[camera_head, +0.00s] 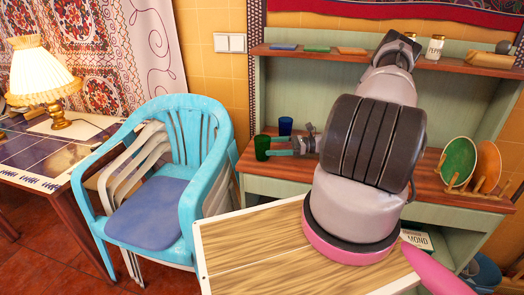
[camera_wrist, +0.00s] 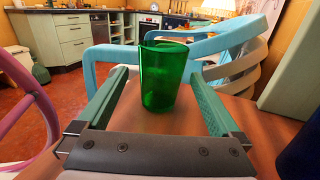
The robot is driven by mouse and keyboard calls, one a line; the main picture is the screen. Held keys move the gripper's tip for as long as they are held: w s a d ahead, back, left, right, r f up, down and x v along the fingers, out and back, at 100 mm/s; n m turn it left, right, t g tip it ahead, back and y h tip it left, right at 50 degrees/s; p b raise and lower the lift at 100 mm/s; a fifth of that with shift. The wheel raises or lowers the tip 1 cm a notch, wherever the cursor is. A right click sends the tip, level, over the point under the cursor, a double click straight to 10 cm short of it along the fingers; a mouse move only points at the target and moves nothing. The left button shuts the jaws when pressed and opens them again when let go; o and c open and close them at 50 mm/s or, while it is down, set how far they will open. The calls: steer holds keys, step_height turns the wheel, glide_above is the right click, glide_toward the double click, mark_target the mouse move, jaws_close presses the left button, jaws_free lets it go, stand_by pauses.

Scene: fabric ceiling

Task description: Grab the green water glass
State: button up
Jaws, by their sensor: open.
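The green water glass (camera_wrist: 160,75) stands upright on the wooden shelf top (camera_wrist: 140,122), in the middle of the wrist view. My gripper (camera_wrist: 160,88) is open, with one green finger on each side of the glass and a gap showing on both sides. In the head view the green glass (camera_head: 262,147) is at the left end of the shelf, at the tips of my gripper (camera_head: 274,147). My arm hides part of the shelf.
A blue glass (camera_head: 285,126) stands just behind the green one. Stacked chairs with a blue one on top (camera_head: 160,170) are close on the left. Plates in a rack (camera_head: 459,160) stand on the shelf's right part. A wooden-topped surface (camera_head: 250,240) lies in front.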

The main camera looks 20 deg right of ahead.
mark_target(255, 158)
steer(key=x, duration=0.6)
steer(key=shift+w+a, duration=0.2)
steer(key=shift+a, duration=0.15)
steer(key=c, duration=1.5)
